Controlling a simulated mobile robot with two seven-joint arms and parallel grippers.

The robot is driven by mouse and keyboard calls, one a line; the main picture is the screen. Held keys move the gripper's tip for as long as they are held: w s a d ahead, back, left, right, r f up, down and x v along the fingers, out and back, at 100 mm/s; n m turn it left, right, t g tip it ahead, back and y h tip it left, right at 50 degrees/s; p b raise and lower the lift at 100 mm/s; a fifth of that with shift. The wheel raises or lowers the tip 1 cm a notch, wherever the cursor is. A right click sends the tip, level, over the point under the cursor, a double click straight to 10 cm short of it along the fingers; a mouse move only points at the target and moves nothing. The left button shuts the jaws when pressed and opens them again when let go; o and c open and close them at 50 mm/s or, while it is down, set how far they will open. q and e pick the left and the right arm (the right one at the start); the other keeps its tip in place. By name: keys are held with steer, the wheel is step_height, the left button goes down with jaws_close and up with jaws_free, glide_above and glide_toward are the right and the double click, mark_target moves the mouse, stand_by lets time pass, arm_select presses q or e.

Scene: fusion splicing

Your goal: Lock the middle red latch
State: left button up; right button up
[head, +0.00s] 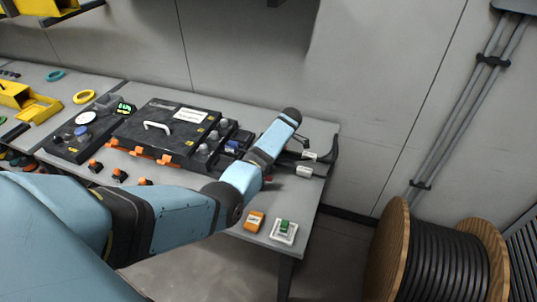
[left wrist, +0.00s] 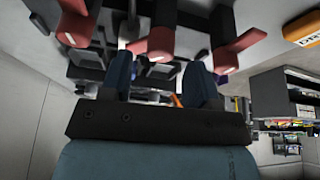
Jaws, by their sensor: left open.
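Three red latches show in the left wrist view: the left one (left wrist: 75,28), the middle red latch (left wrist: 160,42) and the right one (left wrist: 232,55). They have pale ends and sit on dark mounts. My left gripper (left wrist: 163,78) is open, its two dark blue fingers apart. The middle latch appears in line with the gap between them; I cannot tell whether they touch it. In the head view my left arm covers the latches and gripper, apart from a small red bit (head: 268,179) beside the arm. My right gripper is in neither view.
A black case (head: 165,120) with a white handle (head: 157,126) stands on the grey table (head: 190,176). An orange box (head: 254,221) and a white box with a green switch (head: 284,232) lie near the front edge. A cable spool (head: 435,262) stands right of the table.

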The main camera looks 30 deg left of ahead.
arm_select(q)
steer(key=v, duration=1.1)
steer(key=shift+b, duration=0.4)
steer(key=shift+s+a, duration=0.1)
